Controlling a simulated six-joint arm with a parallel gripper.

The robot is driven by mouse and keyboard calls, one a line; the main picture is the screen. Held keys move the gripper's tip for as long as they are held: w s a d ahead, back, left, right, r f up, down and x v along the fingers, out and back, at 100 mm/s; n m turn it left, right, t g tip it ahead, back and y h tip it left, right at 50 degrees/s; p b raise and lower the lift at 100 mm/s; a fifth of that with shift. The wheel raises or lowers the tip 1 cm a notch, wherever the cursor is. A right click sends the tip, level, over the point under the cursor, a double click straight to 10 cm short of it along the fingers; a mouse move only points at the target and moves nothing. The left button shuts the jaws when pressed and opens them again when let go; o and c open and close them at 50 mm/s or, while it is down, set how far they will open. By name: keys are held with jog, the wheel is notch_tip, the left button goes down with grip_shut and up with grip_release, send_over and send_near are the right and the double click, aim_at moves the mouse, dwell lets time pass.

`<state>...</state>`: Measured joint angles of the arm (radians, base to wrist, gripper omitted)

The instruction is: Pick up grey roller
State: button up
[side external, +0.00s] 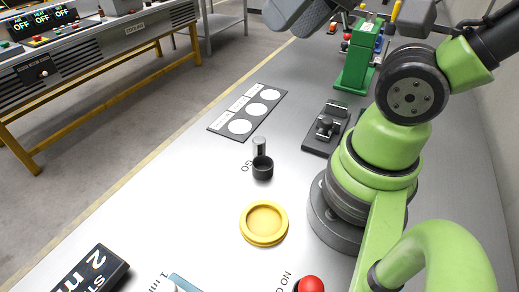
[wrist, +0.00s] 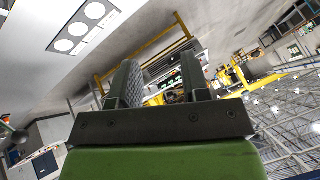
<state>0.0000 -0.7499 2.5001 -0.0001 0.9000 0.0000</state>
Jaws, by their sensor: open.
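A small grey roller (side external: 259,146) stands upright on the grey table, directly behind or partly in a black cup (side external: 263,171); I cannot tell which. Another grey cylindrical piece (side external: 325,124) sits on a dark fixture (side external: 316,144) to the right. My gripper (side external: 300,14) is at the top edge of the side view, partly cut off, high above and well away from the roller. In the wrist view my gripper (wrist: 156,62) is open, its two fingers apart with nothing between them. The roller does not show in the wrist view.
A dark plate with three white discs (side external: 247,113) lies behind the roller. A yellow dish (side external: 264,223) is in front. A green stand (side external: 356,62) is at the back right. A red knob (side external: 311,285) and a black sign (side external: 91,270) are near the front. The table's left side is clear.

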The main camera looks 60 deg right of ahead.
jog(key=o, duration=0.3)
jog(key=shift+o, duration=0.2)
jog(key=shift+w, duration=0.1)
jog(key=n+g+h, duration=0.2)
jog(key=n+g, duration=0.4)
jog(key=g, duration=0.1)
send_over(259, 139)
notch_tip(259, 139, down, 17)
notch_tip(259, 139, down, 5)
jog(key=shift+f, duration=3.1)
